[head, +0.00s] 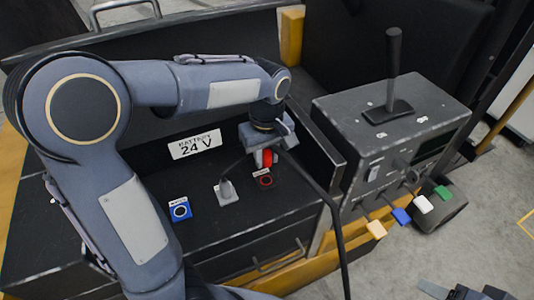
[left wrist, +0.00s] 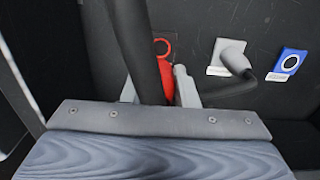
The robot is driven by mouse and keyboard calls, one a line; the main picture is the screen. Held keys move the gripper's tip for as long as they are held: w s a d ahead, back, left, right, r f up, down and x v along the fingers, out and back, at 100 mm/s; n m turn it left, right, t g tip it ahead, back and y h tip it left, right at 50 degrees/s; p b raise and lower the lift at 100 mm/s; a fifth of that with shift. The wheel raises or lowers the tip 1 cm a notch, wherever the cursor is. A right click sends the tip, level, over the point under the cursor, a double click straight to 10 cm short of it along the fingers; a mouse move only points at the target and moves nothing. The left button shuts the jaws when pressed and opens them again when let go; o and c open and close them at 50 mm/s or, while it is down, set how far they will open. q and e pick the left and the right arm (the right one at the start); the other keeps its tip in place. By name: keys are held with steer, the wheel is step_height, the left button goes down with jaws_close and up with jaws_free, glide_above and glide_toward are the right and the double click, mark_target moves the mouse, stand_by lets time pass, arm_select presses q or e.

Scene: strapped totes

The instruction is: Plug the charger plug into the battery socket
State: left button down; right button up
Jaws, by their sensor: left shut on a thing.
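My left gripper (head: 265,158) is shut on a red plug (head: 266,157), which I take to be the charger plug. A thick black cable (head: 325,196) runs from the gripper down to the right; it crosses the left wrist view (left wrist: 134,40). The plug also shows between the fingers there (left wrist: 167,82). A red-ringed socket (head: 264,181) lies on the dark top just below the plug. In the left wrist view its red ring (left wrist: 163,46) is partly hidden. I cannot tell whether plug and socket touch. My right gripper (head: 462,292) shows only partly at the bottom edge.
A grey connector (head: 227,191) with a cable stands left of the red ring. A blue socket (head: 180,210) lies farther left. A "24 V" label (head: 195,144) is behind. A grey control box (head: 390,135) with a lever (head: 393,60) and coloured tabs stands to the right.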

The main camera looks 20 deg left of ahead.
mark_target(267, 182)
arm_select(q)
steer(key=shift+f+b, duration=2.3)
steer(key=shift+f, duration=0.45)
steer(key=shift+p, duration=0.45)
steer(key=shift+s+f+b, duration=0.1)
steer(key=shift+f+b, duration=0.4)
steer(key=shift+f, duration=0.05)
steer(key=c, duration=1.1)
jaws_free()
steer(key=shift+o, duration=0.2)
step_height(267, 182, up, 8)
steer(key=shift+f, duration=0.1)
